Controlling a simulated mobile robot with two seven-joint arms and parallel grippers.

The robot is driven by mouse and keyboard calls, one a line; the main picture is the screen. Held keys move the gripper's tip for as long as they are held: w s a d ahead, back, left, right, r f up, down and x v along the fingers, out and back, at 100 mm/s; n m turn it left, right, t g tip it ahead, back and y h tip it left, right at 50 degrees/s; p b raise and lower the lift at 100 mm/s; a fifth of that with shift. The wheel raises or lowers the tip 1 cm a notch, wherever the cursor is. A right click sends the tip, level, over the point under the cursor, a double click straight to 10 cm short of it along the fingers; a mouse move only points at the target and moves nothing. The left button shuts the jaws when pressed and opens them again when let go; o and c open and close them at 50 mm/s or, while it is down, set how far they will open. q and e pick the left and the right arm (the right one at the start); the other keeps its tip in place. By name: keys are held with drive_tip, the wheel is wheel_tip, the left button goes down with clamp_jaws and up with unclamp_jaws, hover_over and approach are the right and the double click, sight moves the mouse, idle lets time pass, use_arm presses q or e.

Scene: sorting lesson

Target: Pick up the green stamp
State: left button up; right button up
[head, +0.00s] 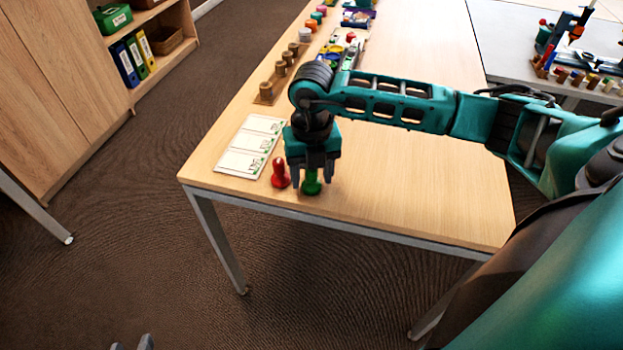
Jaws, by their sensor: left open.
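The green stamp (311,187) stands upright on the wooden table near its front edge. My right gripper (311,180) comes down over it from above, with one finger on each side of the stamp. The fingers look spread wider than the stamp's handle, and the top of the handle is partly hidden by the gripper. The red stamp (280,177) stands upright just left of the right gripper. My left gripper (132,344) shows only its grey fingertips at the bottom left edge, open, low and away from the table.
A white card with boxes (250,147) lies left of the stamps on the table (410,205). A wooden block with knobbed cylinders (264,93) and several colourful items stand further back. The table's right front is clear. A grey table (500,50) and a shelf (170,62) stand beyond.

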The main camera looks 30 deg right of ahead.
clamp_jaws()
use_arm(q)
drive_tip(key=shift+s, duration=0.15)
drive_tip(key=shift+f, duration=0.1)
drive_tip(key=shift+s, duration=0.1)
use_arm(e)
drive_tip(key=shift+r, duration=0.15)
use_arm(q)
drive_tip(key=shift+s+a+r+p, duration=0.15)
drive_tip(key=shift+a+r+p, duration=0.45)
drive_tip(key=shift+p, duration=0.8)
use_arm(e)
wheel_tip(320, 180, up, 20)
